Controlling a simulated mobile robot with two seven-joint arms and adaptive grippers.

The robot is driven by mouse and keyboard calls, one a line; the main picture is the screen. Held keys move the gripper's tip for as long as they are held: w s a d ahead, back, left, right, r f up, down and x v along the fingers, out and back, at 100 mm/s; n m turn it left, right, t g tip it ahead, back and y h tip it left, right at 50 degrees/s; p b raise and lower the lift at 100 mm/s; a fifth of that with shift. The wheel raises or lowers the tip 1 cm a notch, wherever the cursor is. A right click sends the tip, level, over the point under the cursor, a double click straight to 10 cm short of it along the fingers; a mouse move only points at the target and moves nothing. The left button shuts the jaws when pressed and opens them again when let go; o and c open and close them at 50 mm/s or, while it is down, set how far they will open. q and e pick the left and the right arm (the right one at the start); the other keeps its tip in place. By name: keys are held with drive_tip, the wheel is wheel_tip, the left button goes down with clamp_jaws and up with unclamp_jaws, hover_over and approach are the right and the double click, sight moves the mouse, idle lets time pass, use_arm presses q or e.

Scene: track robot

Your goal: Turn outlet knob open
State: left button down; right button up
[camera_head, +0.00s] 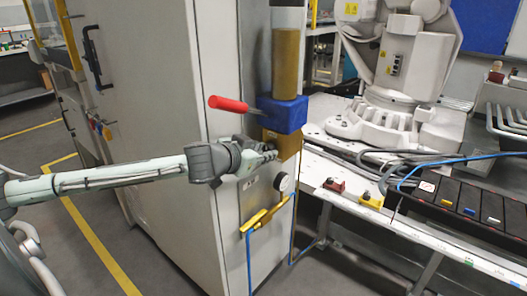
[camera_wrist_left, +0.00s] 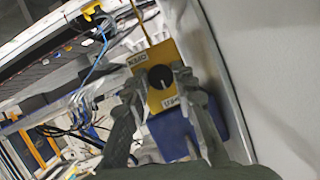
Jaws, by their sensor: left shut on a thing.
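The outlet knob (camera_wrist_left: 160,77) is a round black dial with a light pointer line on a yellow box (camera_wrist_left: 158,56). One label on the box reads OPEN; the other is too small to read surely. In the head view the yellow box (camera_head: 289,143) sits below a blue block (camera_head: 283,113) and a tube of brown material (camera_head: 286,62). My left gripper (camera_head: 268,151) reaches the box from the left and hides the knob there. In the left wrist view its fingers (camera_wrist_left: 160,80) are on both sides of the knob, shut on it. My right gripper is not in view.
A red-handled lever (camera_head: 228,104) sticks out left of the blue block, above my left gripper. A grey cabinet (camera_head: 150,120) stands behind my arm. A gauge (camera_head: 283,183) and yellow bar (camera_head: 266,215) are below. A bench (camera_head: 400,230) with a white robot arm (camera_head: 405,60) is at right.

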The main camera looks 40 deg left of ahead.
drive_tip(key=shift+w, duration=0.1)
use_arm(q)
drive_tip(key=shift+d+m+y, duration=0.1)
drive_tip(key=shift+m+y, duration=0.2)
drive_tip(key=shift+m, duration=0.2)
drive_tip(key=shift+m+t+y, duration=0.4)
drive_tip(key=shift+m+y, duration=0.3)
drive_tip(key=shift+m, duration=0.2)
drive_tip(key=shift+d+f+m+t+y+b, duration=0.1)
drive_tip(key=shift+m+t+y+b, duration=0.65)
drive_tip(key=shift+m, duration=1.15)
drive_tip(key=shift+a+f+m+t+y+b, duration=0.1)
drive_tip(key=shift+m+t+y+b, duration=0.2)
drive_tip(key=shift+m+t+b, duration=1.1)
drive_tip(key=shift+d+f+m+g+y+b, duration=0.15)
drive_tip(key=shift+m+y+b, duration=0.4)
drive_tip(key=shift+m, duration=1.85)
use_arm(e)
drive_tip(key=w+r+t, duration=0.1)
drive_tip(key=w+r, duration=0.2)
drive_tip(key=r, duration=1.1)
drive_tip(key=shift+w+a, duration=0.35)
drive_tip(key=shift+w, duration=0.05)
use_arm(q)
drive_tip(key=shift+r, duration=0.1)
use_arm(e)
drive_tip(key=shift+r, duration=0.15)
